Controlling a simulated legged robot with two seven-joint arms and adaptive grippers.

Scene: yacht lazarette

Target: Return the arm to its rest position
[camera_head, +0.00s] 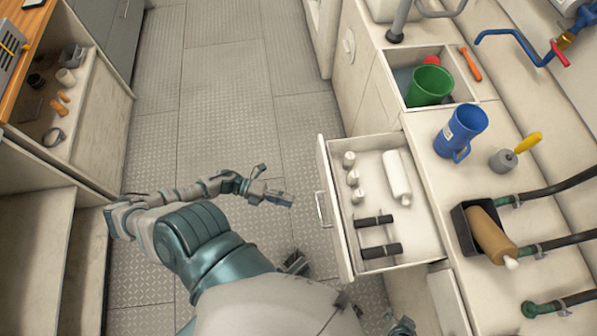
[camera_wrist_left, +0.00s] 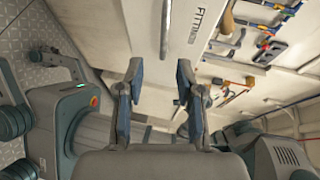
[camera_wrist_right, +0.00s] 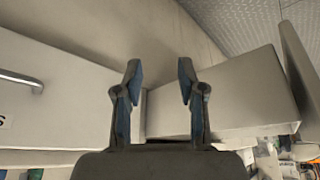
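My left arm reaches in from the left in the head view, over the floor, with its gripper (camera_head: 272,186) left of the open drawer (camera_head: 428,248). In the left wrist view the left gripper (camera_wrist_left: 159,72) has its two fingers apart, with nothing between them. In the right wrist view the right gripper (camera_wrist_right: 159,72) also has its fingers apart and is empty, facing pale cabinet panels. In the head view only small dark parts of my right arm show at the bottom edge, so I cannot place its gripper there.
The open drawer holds white bottles and dark-handled items. The counter bears a blue jug (camera_head: 461,132), a brown bottle (camera_head: 490,236) in a black tray, and a green cup (camera_head: 430,86) in a recess. A shelf unit (camera_head: 95,150) stands left. The floor (camera_head: 225,90) between is clear.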

